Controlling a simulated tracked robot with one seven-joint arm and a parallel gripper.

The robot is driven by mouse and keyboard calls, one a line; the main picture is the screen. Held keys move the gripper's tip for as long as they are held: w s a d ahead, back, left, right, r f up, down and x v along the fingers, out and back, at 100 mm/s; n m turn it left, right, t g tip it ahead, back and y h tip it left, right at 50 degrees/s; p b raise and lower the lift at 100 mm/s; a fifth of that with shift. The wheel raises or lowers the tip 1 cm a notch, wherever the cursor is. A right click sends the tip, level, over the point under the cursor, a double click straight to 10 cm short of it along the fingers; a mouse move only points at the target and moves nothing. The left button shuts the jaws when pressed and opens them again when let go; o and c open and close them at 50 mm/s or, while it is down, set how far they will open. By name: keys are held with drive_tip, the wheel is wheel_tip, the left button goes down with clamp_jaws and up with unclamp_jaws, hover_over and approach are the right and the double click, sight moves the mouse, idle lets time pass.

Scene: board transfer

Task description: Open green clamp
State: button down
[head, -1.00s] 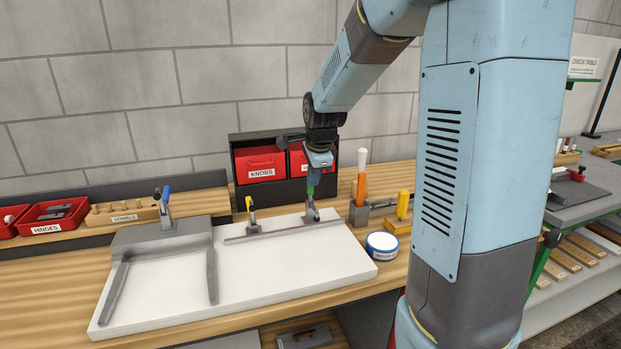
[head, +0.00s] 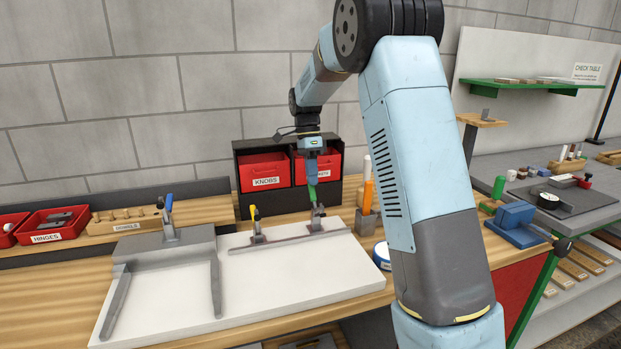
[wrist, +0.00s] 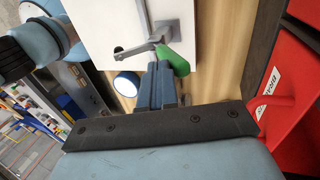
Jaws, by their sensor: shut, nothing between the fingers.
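The green clamp (head: 316,216) stands at the back right of the white board (head: 290,285), and its green handle (head: 312,194) points up. My gripper (head: 312,183) is directly above or beside the handle, pointing down. In the wrist view, the fingers (wrist: 160,70) are shut together with nothing between them. The green handle (wrist: 174,60) lies right next to their tips, outside them; I cannot tell whether they touch. The clamp's grey metal arm and base (wrist: 166,30) show beyond it.
A yellow-handled clamp (head: 256,225) and a blue-handled clamp (head: 168,215) stand to the left. Red bins (head: 264,172) are close behind my gripper. A holder with an orange-handled tool (head: 367,200) and a round blue-and-white tin (head: 382,255) are to the right.

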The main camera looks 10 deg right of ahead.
drive_tip(key=shift+w+a+f+g, duration=0.1)
drive_tip(key=shift+w+f+g, duration=0.25)
drive_tip(key=shift+w+g, duration=0.25)
drive_tip(key=shift+w+a+f, duration=0.15)
drive_tip(key=shift+w+f, duration=1.45)
drive_tip(key=shift+w, duration=0.2)
